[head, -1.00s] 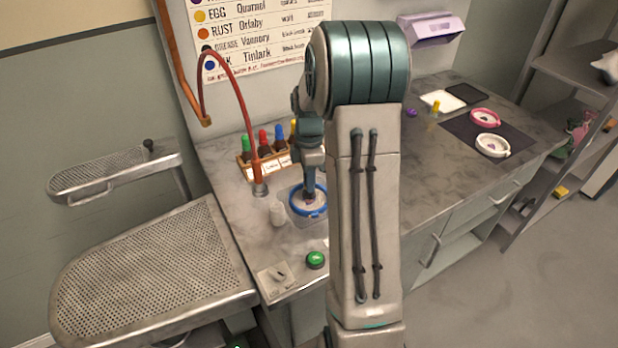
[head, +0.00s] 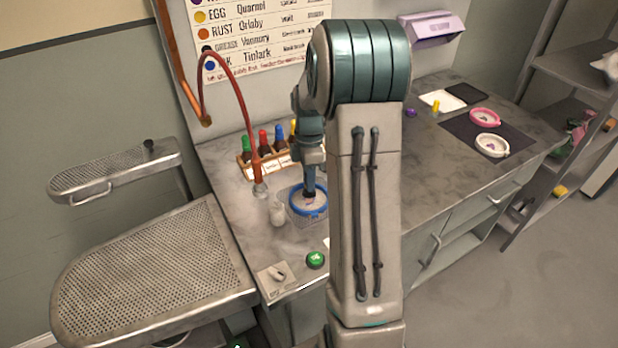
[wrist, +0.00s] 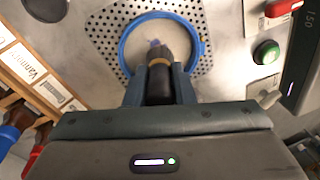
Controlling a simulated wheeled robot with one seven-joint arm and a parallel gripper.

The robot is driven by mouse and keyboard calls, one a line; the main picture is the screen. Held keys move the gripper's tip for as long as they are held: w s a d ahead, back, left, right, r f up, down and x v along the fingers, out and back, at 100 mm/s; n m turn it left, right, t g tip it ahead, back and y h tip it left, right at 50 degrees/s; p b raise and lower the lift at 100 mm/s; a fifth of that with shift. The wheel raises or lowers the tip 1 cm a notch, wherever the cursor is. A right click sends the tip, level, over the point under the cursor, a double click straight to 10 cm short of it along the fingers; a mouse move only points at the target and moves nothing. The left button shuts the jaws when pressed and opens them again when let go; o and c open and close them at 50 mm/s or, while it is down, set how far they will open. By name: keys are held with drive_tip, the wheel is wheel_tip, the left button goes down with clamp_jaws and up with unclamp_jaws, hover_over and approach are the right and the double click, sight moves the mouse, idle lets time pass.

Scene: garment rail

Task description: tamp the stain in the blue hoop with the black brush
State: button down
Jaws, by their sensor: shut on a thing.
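The blue hoop (head: 308,211) lies on a small perforated plate on the counter, with pale cloth stretched inside it. It also shows in the wrist view (wrist: 124,62). My gripper (wrist: 161,75) is shut on the black brush (wrist: 152,58), a dark tool with a tan band. The brush points down into the hoop, over the cloth. A small bluish-purple mark, the stain (wrist: 154,43), shows just past the brush tip. I cannot tell whether the brush touches the cloth. In the head view, my arm hides part of the counter to the right of the hoop.
A wooden rack of colour-capped bottles (head: 246,169) stands behind the hoop, near a red hose (head: 243,100). A green button (head: 315,260) is in front.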

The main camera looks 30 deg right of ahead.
drive_tip(key=shift+f, duration=0.1)
idle(0.3)
drive_tip(key=shift+f+b, duration=0.65)
drive_tip(key=shift+f, duration=0.2)
drive_tip(key=shift+r+p, duration=0.7)
drive_tip(key=shift+r, duration=0.25)
drive_tip(key=shift+f, duration=0.1)
drive_tip(key=shift+f+b, duration=0.6)
drive_tip(key=shift+f, duration=0.2)
drive_tip(key=shift+r+p, duration=0.7)
drive_tip(key=shift+r, duration=0.2)
